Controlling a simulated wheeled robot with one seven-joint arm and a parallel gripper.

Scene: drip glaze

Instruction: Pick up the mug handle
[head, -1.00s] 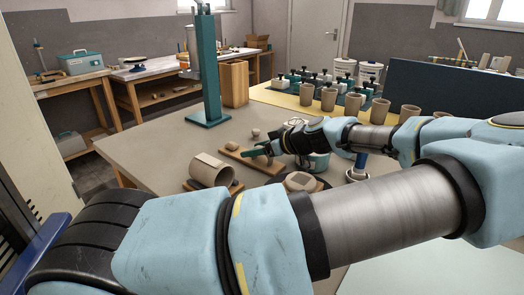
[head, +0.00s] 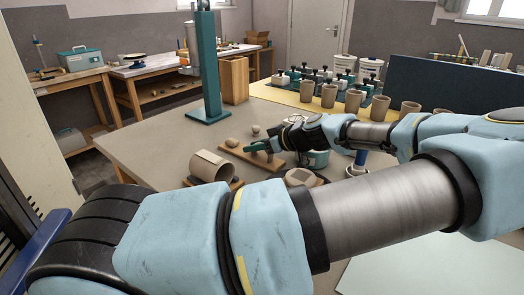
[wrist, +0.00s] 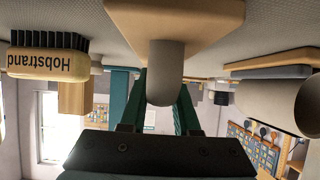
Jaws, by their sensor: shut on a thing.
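The mug handle is a grey-brown rounded clay piece (wrist: 165,75) between the two teal fingers of my gripper (wrist: 160,98) in the wrist view. My gripper is shut on it. The wrist view is upside down, and the handle's far end meets or lies close to a wooden board (wrist: 205,18). In the head view my gripper (head: 262,148) is low over the same board (head: 232,150), and the handle is too small there to make out clearly. A clay mug body (head: 208,167) lies on its side on a wooden support nearer the camera.
A teal column (head: 205,70) stands behind. Several clay cups (head: 328,96) line the yellow mat at the back.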

